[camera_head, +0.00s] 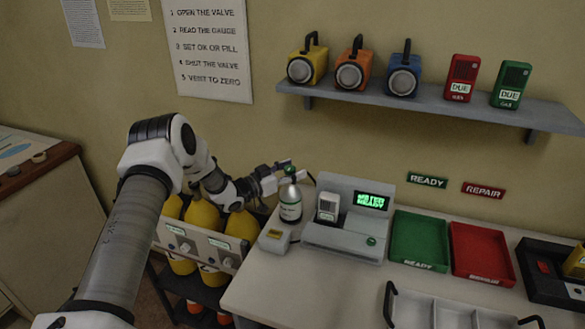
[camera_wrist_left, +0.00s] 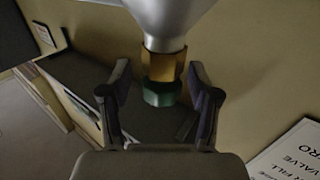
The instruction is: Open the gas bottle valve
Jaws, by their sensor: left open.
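The small grey gas bottle (camera_head: 290,203) stands upright on the bench with a pale label and a green valve knob (camera_head: 289,169) on top. In the left wrist view the bottle (camera_wrist_left: 172,18) shows upside down, with its brass neck (camera_wrist_left: 164,66) and green knob (camera_wrist_left: 162,93). My left gripper (camera_head: 275,178) is at the valve, beside the bottle's top. In the wrist view its open fingers (camera_wrist_left: 160,82) stand on either side of the neck and knob, with visible gaps. My right gripper is not in view.
A grey console (camera_head: 346,238) with a lit green display stands just right of the bottle. A small grey block (camera_head: 274,240) is at its left. Yellow cylinders (camera_head: 202,217) stand in a rack to the left. Green (camera_head: 419,241) and red (camera_head: 482,253) trays lie to the right.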

